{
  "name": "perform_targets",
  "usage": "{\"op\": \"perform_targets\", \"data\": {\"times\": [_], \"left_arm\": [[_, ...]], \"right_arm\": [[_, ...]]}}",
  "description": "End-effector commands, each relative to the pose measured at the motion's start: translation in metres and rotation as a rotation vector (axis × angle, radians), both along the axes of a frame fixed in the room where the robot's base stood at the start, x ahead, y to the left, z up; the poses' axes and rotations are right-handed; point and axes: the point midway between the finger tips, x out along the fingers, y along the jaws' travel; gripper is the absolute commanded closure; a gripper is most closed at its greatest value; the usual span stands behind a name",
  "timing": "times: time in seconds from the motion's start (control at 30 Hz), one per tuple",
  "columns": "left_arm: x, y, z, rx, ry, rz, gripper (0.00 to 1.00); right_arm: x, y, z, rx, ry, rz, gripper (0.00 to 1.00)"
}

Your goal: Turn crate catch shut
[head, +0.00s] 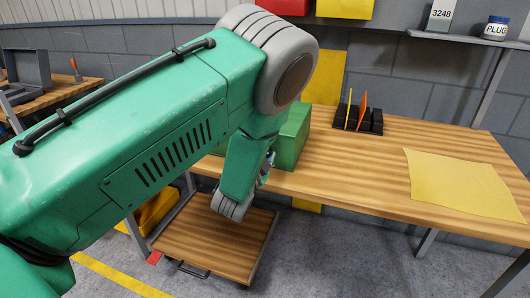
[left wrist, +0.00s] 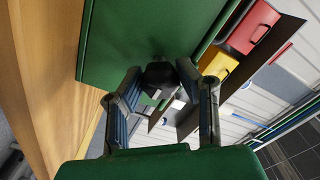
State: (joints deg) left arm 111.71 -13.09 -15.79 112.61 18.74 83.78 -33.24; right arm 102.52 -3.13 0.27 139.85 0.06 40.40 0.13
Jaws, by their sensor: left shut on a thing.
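The green crate (head: 292,138) stands on the wooden workbench (head: 345,172), largely hidden behind my left arm in the head view. In the left wrist view the crate's green face (left wrist: 125,40) fills the upper middle. A dark catch (left wrist: 160,78) sticks out from its edge. My left gripper (left wrist: 161,72) has its two fingers on either side of the catch, shut on it. In the head view the left gripper (head: 266,170) is mostly hidden by my wrist at the crate's front. Whether the catch is turned cannot be told. My right gripper is in neither view.
A black rack (head: 357,122) with thin upright pieces stands behind on the bench. A yellow sheet (head: 460,182) lies at the right. A low wooden platform (head: 205,240) is below the bench. The bench middle is clear.

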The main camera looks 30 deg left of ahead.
Motion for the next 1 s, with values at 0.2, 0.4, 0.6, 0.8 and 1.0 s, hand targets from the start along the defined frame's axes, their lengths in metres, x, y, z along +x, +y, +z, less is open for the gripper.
{"op": "perform_targets", "data": {"times": [0.2,0.4,0.6,0.8,1.0], "left_arm": [[0.0026,-0.0017,0.0027,0.012,-0.004,-0.006,1.0],[0.0027,-0.0017,0.0026,0.012,-0.004,-0.006,1.0],[0.0023,-0.0014,0.0025,0.011,-0.004,-0.005,0.5],[0.0006,-0.0008,0.0022,0.011,-0.002,-0.003,0.5],[-0.0015,-0.0008,0.0014,0.01,0.0,-0.002,0.5]], "right_arm": [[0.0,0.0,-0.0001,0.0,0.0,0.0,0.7],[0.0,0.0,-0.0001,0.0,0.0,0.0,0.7],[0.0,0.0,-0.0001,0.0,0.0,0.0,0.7],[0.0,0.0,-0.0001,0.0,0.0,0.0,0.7],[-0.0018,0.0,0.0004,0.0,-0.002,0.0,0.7]]}}
